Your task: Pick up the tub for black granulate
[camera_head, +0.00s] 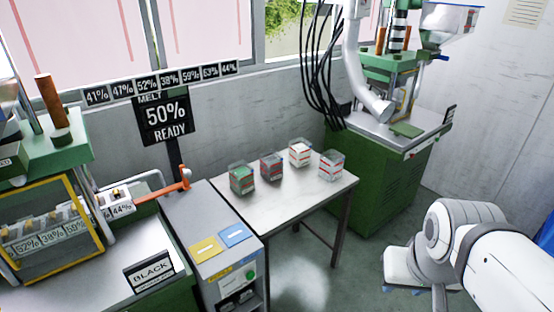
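Several small clear tubs with red-and-white labels stand on the light side table (290,208). One tub holds green material (242,180), one looks dark (271,168), one looks white (300,153) and one looks pale (331,166). The labels are too small to read, so I cannot tell for sure which tub is for black granulate; the dark one looks nearest to black. White links of my arm show at the lower right, apart from the table. My gripper is not visible.
A green moulding machine with a sign reading BLACK (149,273) stands at the left. A grey cabinet (228,255) adjoins the table's left side. A green machine base (385,175) stands behind the table on the right. The floor (300,280) in front is clear.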

